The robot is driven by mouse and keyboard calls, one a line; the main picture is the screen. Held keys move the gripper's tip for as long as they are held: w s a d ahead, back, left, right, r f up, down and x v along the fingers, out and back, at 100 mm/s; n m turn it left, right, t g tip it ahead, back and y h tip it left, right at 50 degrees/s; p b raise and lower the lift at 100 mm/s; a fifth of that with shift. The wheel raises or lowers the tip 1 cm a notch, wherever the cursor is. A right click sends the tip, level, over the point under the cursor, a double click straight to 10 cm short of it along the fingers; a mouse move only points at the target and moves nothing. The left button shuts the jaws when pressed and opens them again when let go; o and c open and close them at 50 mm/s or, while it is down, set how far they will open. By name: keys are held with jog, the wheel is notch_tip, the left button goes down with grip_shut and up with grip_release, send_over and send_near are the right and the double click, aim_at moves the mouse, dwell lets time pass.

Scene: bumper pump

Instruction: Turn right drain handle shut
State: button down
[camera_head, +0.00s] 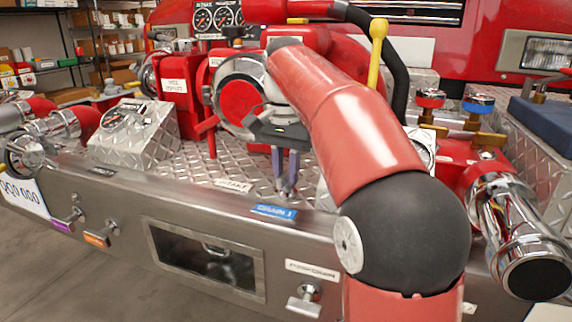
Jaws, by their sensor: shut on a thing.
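My gripper (286,188) reaches down over the diamond-plate deck at the middle of the bumper. Its two narrow fingers point down and are shut on a small metal handle, the right drain handle, just behind a blue label (275,211) on the bumper's top edge. The fingers cover most of the handle, so its angle is hard to tell. My red arm hides the area to the right of the gripper.
A large red-capped chrome fitting (239,98) stands behind the gripper. A yellow-knobbed lever (376,60) and black hose are behind my arm. A chrome outlet (520,235) is at right. Pull handles (304,300) stick out of the bumper front. Bare deck (190,165) lies left.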

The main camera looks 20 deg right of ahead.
jog(key=m+p, duration=0.3)
jog(key=shift+r, duration=0.25)
jog(key=m+p, duration=0.2)
jog(key=m, duration=0.3)
jog(key=shift+f, duration=0.15)
jog(key=m, duration=0.4)
jog(key=shift+f+p, duration=0.1)
jog(key=shift+p, duration=0.2)
jog(key=shift+m, duration=2.2)
jog(key=c, duration=1.5)
grip_release()
